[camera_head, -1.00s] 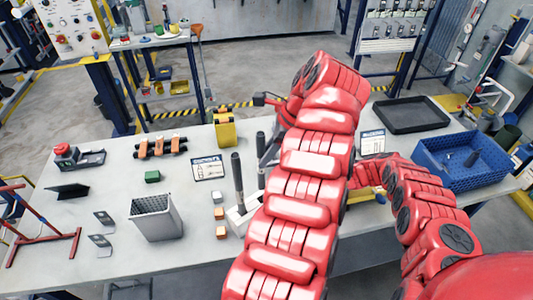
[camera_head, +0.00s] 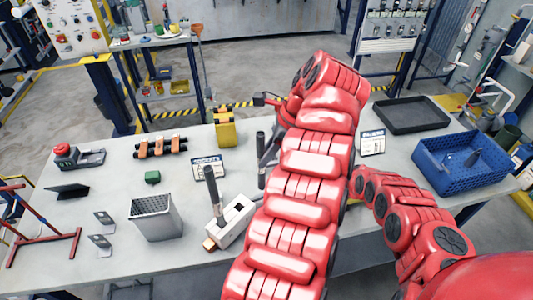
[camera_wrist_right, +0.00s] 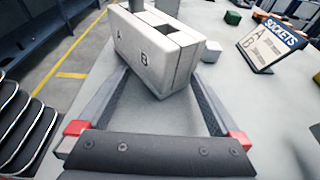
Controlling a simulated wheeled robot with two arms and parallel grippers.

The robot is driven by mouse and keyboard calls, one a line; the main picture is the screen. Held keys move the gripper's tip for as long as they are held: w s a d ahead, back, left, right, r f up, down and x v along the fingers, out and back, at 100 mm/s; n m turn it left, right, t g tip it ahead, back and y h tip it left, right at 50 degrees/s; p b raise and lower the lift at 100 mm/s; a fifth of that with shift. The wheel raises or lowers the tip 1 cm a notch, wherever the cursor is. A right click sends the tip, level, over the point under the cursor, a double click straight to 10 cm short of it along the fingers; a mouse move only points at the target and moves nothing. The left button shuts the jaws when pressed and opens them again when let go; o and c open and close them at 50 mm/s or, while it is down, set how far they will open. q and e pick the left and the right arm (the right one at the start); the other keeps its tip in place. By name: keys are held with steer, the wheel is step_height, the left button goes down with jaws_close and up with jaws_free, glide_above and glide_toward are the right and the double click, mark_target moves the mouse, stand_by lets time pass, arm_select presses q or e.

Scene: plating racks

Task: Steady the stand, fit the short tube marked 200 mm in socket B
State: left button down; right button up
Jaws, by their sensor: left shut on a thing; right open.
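The white stand (camera_head: 234,221) sits turned at an angle on the table, with a dark tube (camera_head: 212,190) upright in one socket. In the right wrist view the stand (camera_wrist_right: 145,48) shows letters A and B, with an open square hole on the B side. My left gripper (camera_head: 264,145), partly hidden by its arm, is shut on another dark upright tube (camera_head: 261,165), right of and behind the stand. My right gripper (camera_wrist_right: 162,80) is open, its fingers reaching toward the stand's near sides; contact cannot be told.
A sockets card (camera_head: 209,167) stands behind the stand. A grey bin (camera_head: 155,219) and a green block (camera_head: 152,177) are left. A blue crate (camera_head: 462,165) and black tray (camera_head: 411,115) are right.

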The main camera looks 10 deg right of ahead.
jaws_close()
stand_by(0.5)
steer(key=c, duration=1.6)
jaws_free()
jaws_free()
